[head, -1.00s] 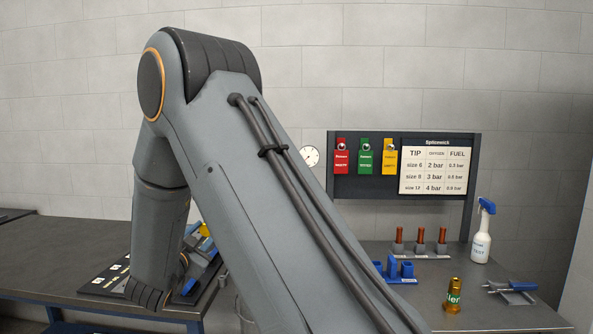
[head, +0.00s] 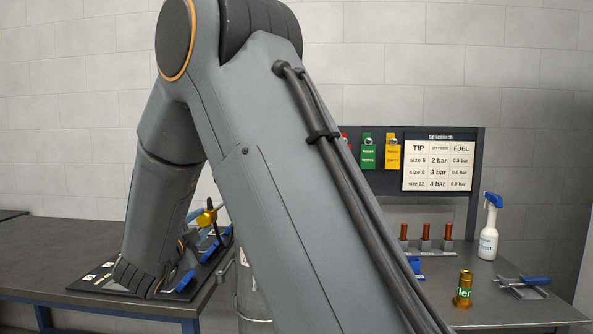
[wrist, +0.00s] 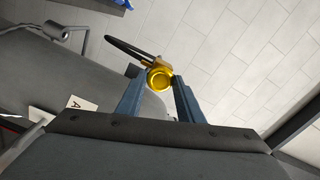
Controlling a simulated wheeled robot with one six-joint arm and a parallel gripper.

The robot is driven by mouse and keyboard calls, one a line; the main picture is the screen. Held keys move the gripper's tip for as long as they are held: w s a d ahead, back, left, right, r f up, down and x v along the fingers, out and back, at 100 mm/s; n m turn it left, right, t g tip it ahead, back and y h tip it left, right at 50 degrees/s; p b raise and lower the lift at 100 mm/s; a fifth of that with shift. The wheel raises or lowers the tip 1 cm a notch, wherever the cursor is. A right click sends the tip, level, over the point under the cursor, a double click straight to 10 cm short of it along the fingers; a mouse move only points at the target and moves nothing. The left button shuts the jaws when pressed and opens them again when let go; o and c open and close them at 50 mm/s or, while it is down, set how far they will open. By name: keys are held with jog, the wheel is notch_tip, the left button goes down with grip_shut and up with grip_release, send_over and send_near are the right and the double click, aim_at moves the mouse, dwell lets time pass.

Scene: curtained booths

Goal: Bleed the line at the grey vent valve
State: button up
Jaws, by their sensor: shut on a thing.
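In the wrist view, my gripper (wrist: 158,88) has its two blue fingers on either side of a yellow brass fitting (wrist: 159,77) with a black hose, and is shut on it. The fitting also shows in the head view (head: 206,216), just right of my forearm, above a black board (head: 98,276). My own arm hides most of the gripper in the head view. I cannot pick out the grey vent valve with certainty; a small grey part with a rod (wrist: 57,33) shows at the upper left of the wrist view.
The dark left bench (head: 60,255) carries the board. A tag board (head: 436,163) stands behind.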

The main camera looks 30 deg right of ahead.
jog(key=shift+m+b, duration=0.8)
jog(key=shift+m, duration=0.2)
jog(key=shift+f+m+b, duration=0.2)
jog(key=shift+m+b, duration=0.4)
jog(key=shift+b, duration=0.5)
jog(key=m+b, duration=0.3)
jog(key=b, duration=0.1)
jog(key=o, duration=0.6)
jog(key=shift+b, duration=0.35)
jog(key=o, duration=0.4)
jog(key=shift+r, duration=0.2)
jog(key=shift+o, duration=0.2)
